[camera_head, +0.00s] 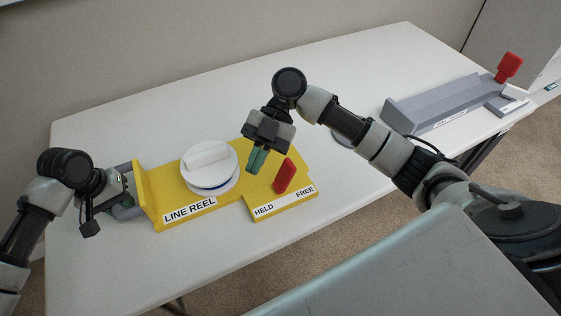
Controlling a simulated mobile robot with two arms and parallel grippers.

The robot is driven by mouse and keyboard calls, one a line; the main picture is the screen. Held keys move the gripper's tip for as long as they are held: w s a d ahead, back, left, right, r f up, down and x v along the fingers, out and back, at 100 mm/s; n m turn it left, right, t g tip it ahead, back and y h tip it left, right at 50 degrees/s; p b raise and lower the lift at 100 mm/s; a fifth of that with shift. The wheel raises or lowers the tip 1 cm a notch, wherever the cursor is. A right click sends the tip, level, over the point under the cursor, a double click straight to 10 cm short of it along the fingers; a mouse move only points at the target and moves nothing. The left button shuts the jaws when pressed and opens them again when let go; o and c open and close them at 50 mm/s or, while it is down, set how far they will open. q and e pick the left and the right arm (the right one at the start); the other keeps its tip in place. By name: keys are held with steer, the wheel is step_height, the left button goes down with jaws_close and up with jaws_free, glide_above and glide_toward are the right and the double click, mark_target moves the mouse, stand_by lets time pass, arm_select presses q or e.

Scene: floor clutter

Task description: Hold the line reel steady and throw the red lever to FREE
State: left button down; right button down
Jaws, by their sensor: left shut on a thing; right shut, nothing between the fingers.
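The yellow line reel (172,201) sits on the white table, with a white drum on top and a "LINE REEL" label in front. A grey handle (128,212) sticks out from its left end plate. My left gripper (117,192) is shut on this handle; its fingers are partly hidden. The red lever (284,177) stands on the reel's right part, above a plate (283,205) marked HELD at left and FREE at right. It leans slightly right in the picture; I cannot tell its exact setting. My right gripper (257,160) is shut and empty, just left of the lever, apparently apart from it.
A grey tray-like fixture (440,107) with a small label lies at the table's far right, with a red paddle (508,67) at its end. The table's back left is clear.

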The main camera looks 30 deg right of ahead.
mark_target(286, 170)
arm_select(q)
steer(key=shift+s+f, duration=0.15)
steer(key=shift+f, duration=0.2)
arm_select(e)
steer(key=s+a+r+n+t+h, duration=0.25)
steer(key=a+n+h, duration=0.4)
steer(key=h, duration=0.35)
step_height(286, 170, up, 3)
steer(key=w+d+n+t+h, duration=0.2)
steer(key=w+t+h, duration=0.15)
steer(key=h, duration=0.35)
steer(key=shift+m+t, duration=0.25)
steer(key=shift+t, duration=0.05)
steer(key=x, duration=0.4)
steer(key=d+x, duration=0.1)
steer(key=x, duration=0.3)
steer(key=r+x, duration=0.1)
steer(key=x, duration=0.4)
steer(key=shift+s+d, duration=0.2)
steer(key=shift+s, duration=0.1)
steer(key=shift+d+f, duration=0.2)
steer(key=shift+d, duration=0.15)
